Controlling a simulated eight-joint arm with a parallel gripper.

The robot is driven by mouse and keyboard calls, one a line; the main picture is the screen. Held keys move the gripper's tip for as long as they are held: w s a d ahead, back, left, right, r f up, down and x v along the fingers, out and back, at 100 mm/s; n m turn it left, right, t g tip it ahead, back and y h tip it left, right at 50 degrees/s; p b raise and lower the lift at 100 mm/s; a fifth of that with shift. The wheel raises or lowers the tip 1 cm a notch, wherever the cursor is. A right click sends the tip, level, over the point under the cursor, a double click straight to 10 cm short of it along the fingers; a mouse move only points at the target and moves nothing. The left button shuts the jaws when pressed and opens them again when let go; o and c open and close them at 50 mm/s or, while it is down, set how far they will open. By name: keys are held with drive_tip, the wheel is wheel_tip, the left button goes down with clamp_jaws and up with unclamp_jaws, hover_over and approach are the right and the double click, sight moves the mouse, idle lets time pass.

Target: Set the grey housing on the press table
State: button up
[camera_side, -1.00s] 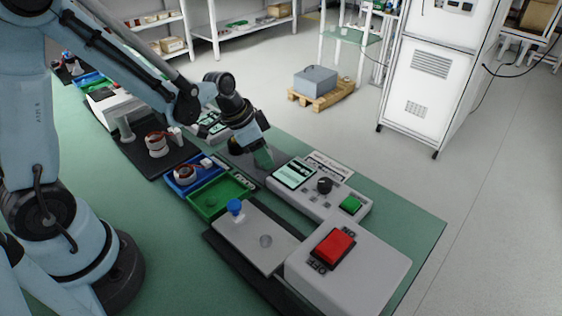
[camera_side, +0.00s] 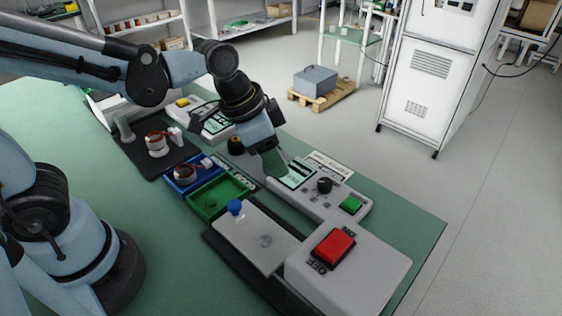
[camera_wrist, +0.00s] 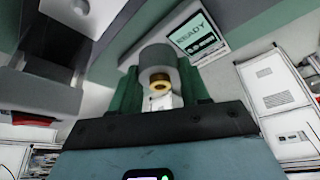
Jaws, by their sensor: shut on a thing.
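My gripper (camera_side: 274,163) hangs over the near side of the control panel's screen, pointing down, with green fingers. In the wrist view its fingers are shut on the grey housing (camera_wrist: 157,55), a short grey cylinder with a brass-coloured ring inside. In the side view the housing is hidden or too small to make out. A flat grey plate (camera_side: 252,248) on a dark base, with a round mark and a blue knob, looks like the press table. It lies in front and to the left of the red-button box, apart from my gripper.
The control panel (camera_side: 337,197) has a screen, black knob and green button. A grey box (camera_side: 370,268) carries a red button. A green tray (camera_side: 207,202) and a blue tray (camera_side: 176,188) with a copper-wound part stand left of my gripper. The right table strip is clear.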

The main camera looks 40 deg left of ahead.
drive_tip(key=s+d+m, duration=0.2)
drive_tip(key=s+d+m+g+h, duration=0.1)
drive_tip(key=s+d+m, duration=0.1)
drive_tip(key=s+m, duration=0.1)
drive_tip(key=s+d+f+m+g+h, duration=0.1)
drive_tip(key=s+m, duration=0.2)
drive_tip(key=shift+s+d, duration=0.1)
drive_tip(key=shift+d, duration=0.3)
hover_over(271, 242)
drive_tip(key=a, duration=0.1)
drive_tip(key=shift+s+f, duration=0.15)
drive_tip(key=shift+f, duration=2.1)
drive_tip(key=shift+f, duration=0.35)
drive_tip(key=shift+f, duration=0.35)
drive_tip(key=shift+f, duration=0.7)
drive_tip(key=o, duration=1.2)
drive_tip(key=shift+c, duration=0.2)
drive_tip(key=shift+a, duration=0.1)
